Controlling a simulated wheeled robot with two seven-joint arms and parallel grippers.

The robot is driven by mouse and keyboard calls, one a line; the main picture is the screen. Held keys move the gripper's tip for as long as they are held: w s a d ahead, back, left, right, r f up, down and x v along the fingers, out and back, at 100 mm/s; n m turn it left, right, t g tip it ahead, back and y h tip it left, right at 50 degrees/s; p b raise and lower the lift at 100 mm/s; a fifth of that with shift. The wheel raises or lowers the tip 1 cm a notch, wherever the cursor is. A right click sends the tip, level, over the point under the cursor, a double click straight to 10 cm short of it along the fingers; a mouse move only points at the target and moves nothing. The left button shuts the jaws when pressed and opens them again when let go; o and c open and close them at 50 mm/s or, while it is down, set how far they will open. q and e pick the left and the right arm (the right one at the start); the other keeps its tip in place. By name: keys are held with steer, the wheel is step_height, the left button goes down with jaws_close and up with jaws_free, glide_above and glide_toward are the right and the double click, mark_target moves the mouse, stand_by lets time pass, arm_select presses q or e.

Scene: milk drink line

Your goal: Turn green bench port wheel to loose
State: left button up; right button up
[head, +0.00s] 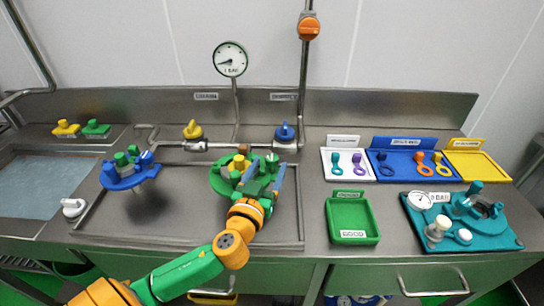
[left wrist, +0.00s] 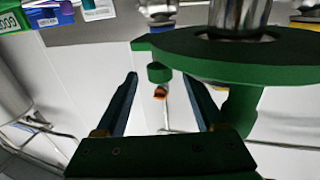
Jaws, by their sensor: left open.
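The green bench port (head: 216,180) is a round green plate on the bench, with a yellow knob and several green and grey fittings on top. In the left wrist view its green disc (left wrist: 190,45) fills the upper right, with a small green knob (left wrist: 159,73) at its edge. My left gripper (head: 272,180) is at the port's right side and partly hides it. In the left wrist view my left gripper (left wrist: 165,90) has its fingers apart; the small green knob shows beyond the gap between them. I cannot tell which fitting is the wheel. My right gripper is out of view.
A blue port (head: 125,178) stands to the left. A pipe with yellow (head: 193,130) and blue (head: 285,132) valves runs behind. A green tray (head: 353,222), a teal tray (head: 485,238) and several coloured tool trays lie right.

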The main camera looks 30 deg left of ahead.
mark_target(277, 163)
arm_select(q)
steer(key=shift+x, duration=1.55)
jaws_close()
steer(key=shift+f+n+g+y+b, duration=0.2)
steer(key=shift+n+g+y+b, duration=0.3)
steer(key=shift+n+y+b, duration=0.55)
steer(key=n+g+y+b, duration=0.4)
steer(key=b, duration=0.2)
steer(key=n+g+y+b, duration=0.4)
steer(key=g+y+b, duration=0.1)
steer(key=b, duration=0.2)
steer(key=shift+d+f+g+y, duration=0.1)
steer(key=shift+d+g+y, duration=0.05)
steer(key=shift+g+y, duration=0.15)
steer(key=shift+n+g+y+b, duration=0.35)
steer(key=shift+n+g+b, duration=0.2)
steer(key=shift+n+g, duration=0.45)
steer(key=shift+r+n+g+b, duration=0.15)
steer(key=shift+n+g+b, duration=0.15)
steer(key=shift+g, duration=0.35)
steer(key=shift+r+n+g+b, duration=0.2)
steer(key=shift+n+g, duration=0.15)
steer(key=shift+g, duration=0.3)
steer(key=shift+g+y, duration=0.3)
